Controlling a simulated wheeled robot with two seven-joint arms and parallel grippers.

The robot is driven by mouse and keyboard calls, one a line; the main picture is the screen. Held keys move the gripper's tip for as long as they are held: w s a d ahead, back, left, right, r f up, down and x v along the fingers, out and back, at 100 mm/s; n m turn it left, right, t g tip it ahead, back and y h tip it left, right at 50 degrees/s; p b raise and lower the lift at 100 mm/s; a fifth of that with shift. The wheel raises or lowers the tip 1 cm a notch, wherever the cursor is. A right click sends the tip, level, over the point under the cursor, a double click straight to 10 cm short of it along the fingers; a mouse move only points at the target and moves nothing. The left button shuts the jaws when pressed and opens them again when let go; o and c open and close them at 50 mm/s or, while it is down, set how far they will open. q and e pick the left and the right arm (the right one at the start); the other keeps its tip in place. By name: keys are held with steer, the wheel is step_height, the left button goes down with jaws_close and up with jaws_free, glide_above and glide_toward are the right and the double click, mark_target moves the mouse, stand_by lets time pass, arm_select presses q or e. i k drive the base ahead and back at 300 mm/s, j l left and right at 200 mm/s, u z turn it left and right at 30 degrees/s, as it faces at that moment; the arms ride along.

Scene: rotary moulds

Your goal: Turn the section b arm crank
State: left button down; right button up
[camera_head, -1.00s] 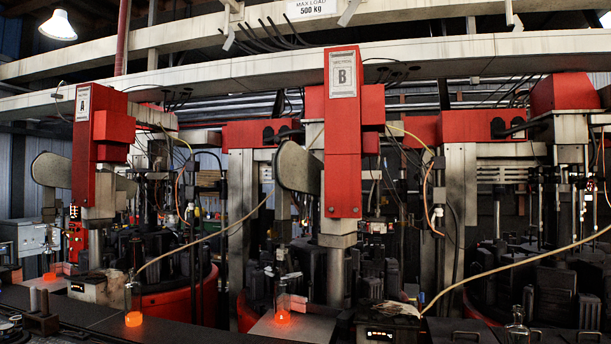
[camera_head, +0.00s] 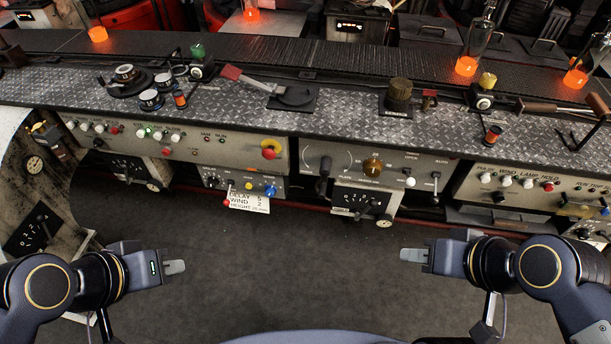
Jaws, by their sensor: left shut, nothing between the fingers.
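A diamond-plate console runs across the head view. A red-handled lever (camera_head: 232,72) lies on its top, joined to a round dark base (camera_head: 295,96). A black handle (camera_head: 323,176) hangs on the middle front panel beside a curved scale. No readable label shows which one is the section b arm crank. My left gripper (camera_head: 174,267) is shut and empty at the lower left, in front of the console and clear of it. My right gripper (camera_head: 414,256) is at the lower right, also clear of the console; its jaws are seen side-on, so their opening is hidden.
A brass knob (camera_head: 373,167), a yellow-and-red button (camera_head: 270,149) and small levers stick out of the front panels. A ribbed cylinder (camera_head: 400,92) stands on the console top. Glowing orange pieces (camera_head: 466,66) sit behind. The floor (camera_head: 300,275) between my grippers is clear.

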mark_target(326, 163)
steer(key=l+u, duration=0.3)
steer(key=k+l+u, duration=0.15)
steer(key=l+u, duration=0.15)
steer(key=k+l+u, duration=0.1)
steer(key=l+u, duration=0.2)
steer(key=k+l, duration=0.2)
steer(key=l, duration=0.25)
steer(key=k+l+u, duration=0.1)
steer(key=l, duration=0.35)
steer(key=k+l+u, duration=0.1)
steer(key=k+l, duration=0.25)
